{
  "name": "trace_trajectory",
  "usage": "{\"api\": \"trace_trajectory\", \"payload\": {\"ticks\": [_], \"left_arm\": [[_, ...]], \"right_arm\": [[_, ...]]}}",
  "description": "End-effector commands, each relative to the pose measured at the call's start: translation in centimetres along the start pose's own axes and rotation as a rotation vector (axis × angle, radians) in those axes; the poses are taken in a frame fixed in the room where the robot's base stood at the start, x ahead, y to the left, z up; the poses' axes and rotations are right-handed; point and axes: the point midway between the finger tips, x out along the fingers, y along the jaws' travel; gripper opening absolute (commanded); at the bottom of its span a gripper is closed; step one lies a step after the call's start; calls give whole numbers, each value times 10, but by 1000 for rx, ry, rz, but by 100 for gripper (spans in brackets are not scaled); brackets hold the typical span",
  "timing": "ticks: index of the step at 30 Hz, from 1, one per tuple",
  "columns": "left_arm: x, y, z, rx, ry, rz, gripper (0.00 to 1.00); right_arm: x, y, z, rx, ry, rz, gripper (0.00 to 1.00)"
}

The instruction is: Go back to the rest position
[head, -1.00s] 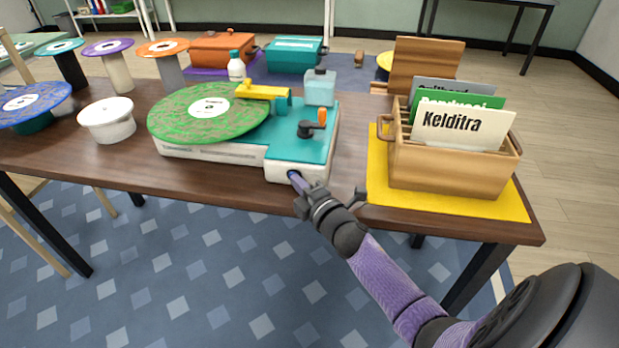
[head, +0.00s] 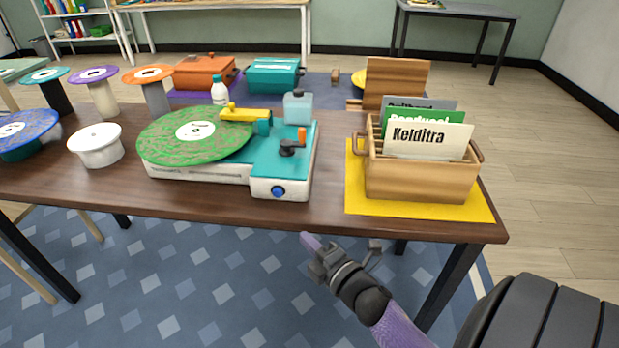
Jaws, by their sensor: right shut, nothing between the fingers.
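My right gripper (head: 341,254) is in the lower middle of the head view, just in front of the table's front edge. It is shut and empty, and apart from everything on the table. My left gripper is not in view. The turntable (head: 210,172) stands on the table (head: 325,212), beyond my right gripper and to its left. A green record (head: 160,140) lies on it. A blue round knob (head: 278,192) shows on its front face.
A wooden crate (head: 420,182) with record sleeves stands on a yellow mat (head: 420,209) at the table's right end. A white round pot (head: 97,150) and several stands with discs are at the left. Blue patterned carpet (head: 190,285) is clear below.

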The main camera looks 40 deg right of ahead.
Motion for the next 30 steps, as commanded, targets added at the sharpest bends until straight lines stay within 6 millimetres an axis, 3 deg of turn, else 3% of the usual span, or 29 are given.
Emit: {"api": "trace_trajectory", "payload": {"ticks": [20, 23, 25, 27, 29, 30], "left_arm": [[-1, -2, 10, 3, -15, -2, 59], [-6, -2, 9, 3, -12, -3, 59], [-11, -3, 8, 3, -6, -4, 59], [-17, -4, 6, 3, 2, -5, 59], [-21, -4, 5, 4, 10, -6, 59], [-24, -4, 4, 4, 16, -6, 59]], "right_arm": [[0, -4, -1, 15, -3, -13, 0], [-14, -45, -5, 157, -38, -147, 0], [-42, -100, -14, 340, -107, -332, 0], [-88, -159, -26, 531, -216, -549, 0], [-136, -201, -36, 664, -333, -727, 0], [-172, -224, -42, 736, -423, -840, 0]]}}
